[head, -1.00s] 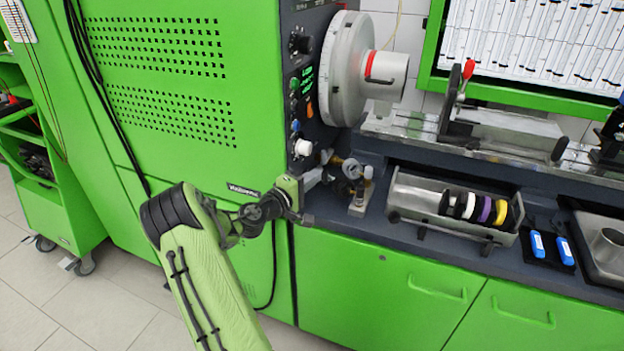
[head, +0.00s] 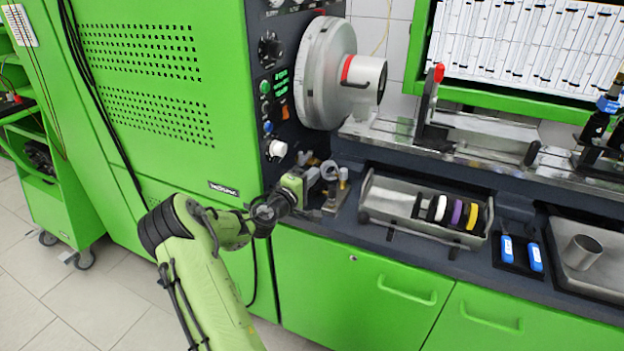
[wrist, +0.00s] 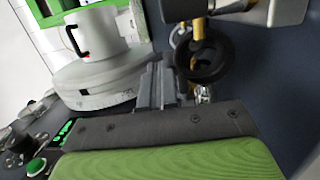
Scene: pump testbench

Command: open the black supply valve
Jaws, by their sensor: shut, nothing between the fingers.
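A black ring-shaped handwheel (wrist: 203,58) on a brass stem shows in the wrist view, just right of my fingertips; I take it for the black supply valve. In the head view its small group of fittings (head: 343,183) stands at the bench's left end, partly hidden by my gripper. My gripper (head: 312,176) reaches in from the left at those fittings. In the wrist view my gripper (wrist: 165,84) has its fingers together, with nothing held. The fingers are beside the wheel; I cannot tell whether they touch it.
The green cabinet's control panel, with a white knob (head: 277,149), stands close left of my gripper. A large grey disc (head: 318,75) overhangs above. A metal tray (head: 375,205) with several coloured rings lies to the right on the dark bench.

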